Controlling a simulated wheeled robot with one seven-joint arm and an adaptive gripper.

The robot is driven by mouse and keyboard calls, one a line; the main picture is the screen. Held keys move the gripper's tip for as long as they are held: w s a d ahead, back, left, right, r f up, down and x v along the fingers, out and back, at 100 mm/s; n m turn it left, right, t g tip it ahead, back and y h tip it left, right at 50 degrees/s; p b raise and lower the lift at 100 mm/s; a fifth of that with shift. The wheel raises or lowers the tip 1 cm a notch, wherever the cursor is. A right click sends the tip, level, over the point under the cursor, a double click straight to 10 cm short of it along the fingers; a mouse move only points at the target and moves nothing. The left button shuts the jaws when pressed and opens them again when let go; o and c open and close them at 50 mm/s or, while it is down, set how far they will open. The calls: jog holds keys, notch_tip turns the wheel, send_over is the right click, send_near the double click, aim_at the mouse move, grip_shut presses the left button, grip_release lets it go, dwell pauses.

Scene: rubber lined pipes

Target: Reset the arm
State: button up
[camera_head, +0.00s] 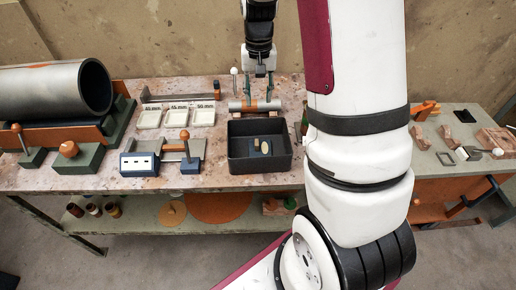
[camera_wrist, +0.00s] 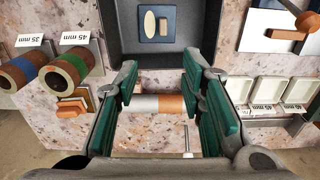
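My gripper (camera_head: 258,90) points down over the back of the workbench. Its two green-padded fingers stand apart, with nothing clamped between them; the wrist view also shows the open fingers (camera_wrist: 160,85). A short grey pipe with an orange-brown band (camera_head: 240,106) lies just below the fingertips. In the wrist view the pipe (camera_wrist: 146,104) runs across the gap between the fingers, its ends partly hidden by them. I cannot tell whether the fingers touch it. My white arm covers much of the right of the head view.
A dark open bin (camera_head: 239,161) holding small pieces stands in front of the gripper. White labelled trays (camera_head: 177,118) lie left. A large lined pipe (camera_head: 45,92) rests far left. Labelled pipe rings (camera_wrist: 65,73) show in the wrist view. An upright thin white-tipped rod (camera_head: 234,73) is close to the gripper.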

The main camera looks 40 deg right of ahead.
jog(key=shift+r, duration=0.5)
jog(key=s+a+r+n+t, duration=0.25)
jog(key=s+a+r, duration=0.35)
jog(key=a+r, duration=0.55)
jog(key=s+a+r+n+t, duration=0.1)
jog(key=s+a+r+n, duration=0.1)
jog(key=s, duration=0.5)
jog(key=s+a+r+n+t, duration=0.2)
jog(key=s+a+r, duration=0.2)
jog(key=s, duration=0.3)
jog(key=shift+s+r, duration=0.15)
jog(key=shift+r, duration=0.35)
